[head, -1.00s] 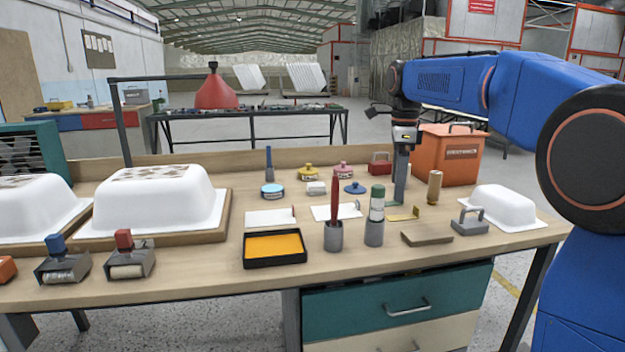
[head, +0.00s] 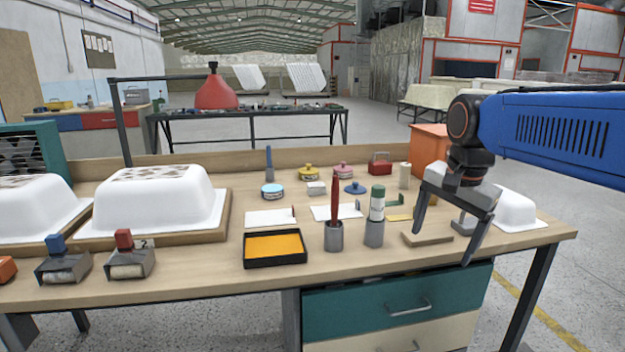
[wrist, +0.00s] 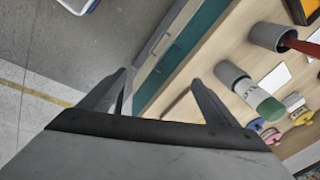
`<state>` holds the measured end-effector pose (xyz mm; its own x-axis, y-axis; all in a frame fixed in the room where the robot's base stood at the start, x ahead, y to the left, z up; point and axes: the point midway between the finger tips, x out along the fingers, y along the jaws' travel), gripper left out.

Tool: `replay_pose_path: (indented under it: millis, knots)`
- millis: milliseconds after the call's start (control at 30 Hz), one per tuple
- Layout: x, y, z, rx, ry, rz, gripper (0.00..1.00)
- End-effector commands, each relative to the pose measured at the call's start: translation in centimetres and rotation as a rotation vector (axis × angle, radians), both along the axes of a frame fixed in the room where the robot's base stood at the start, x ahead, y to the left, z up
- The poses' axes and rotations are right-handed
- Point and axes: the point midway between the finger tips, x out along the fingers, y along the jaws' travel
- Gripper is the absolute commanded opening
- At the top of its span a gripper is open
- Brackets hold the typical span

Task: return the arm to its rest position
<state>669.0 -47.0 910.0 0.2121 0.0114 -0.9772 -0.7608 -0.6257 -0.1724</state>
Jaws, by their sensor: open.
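My blue arm (head: 560,130) reaches in from the right in the head view. My gripper (head: 443,247) hangs at its end, open, with the two dark grey fingers spread and pointing down. It shows in front of the right part of the workbench, near the front edge. In the wrist view my gripper (wrist: 160,82) is open with nothing between the fingers. The floor and the bench front show past them.
The workbench (head: 190,262) holds white tub shells (head: 150,205), a yellow tray (head: 274,248), and grey cups with a red tool (head: 334,205) and a green-capped tube (head: 376,205). A flat board (head: 425,238), an orange box (head: 428,150) and a small white shell (head: 517,210) stand behind my gripper.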

Motion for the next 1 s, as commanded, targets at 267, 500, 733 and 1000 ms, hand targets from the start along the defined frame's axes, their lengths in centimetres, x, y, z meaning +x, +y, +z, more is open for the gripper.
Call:
replay_pose_path:
  millis: [267,500,733,1000]
  knots:
    - [-7.8,-1.1,-4.8,-0.088,-0.083,0.332,0.83]
    - [-13.7,-1.8,-9.9,-0.187,-0.146,0.613,0.83]
    - [-17.2,-2.2,-13.8,-0.266,-0.183,0.802,0.83]
    - [-18.0,-2.2,-14.9,-0.289,-0.193,0.855,0.83]
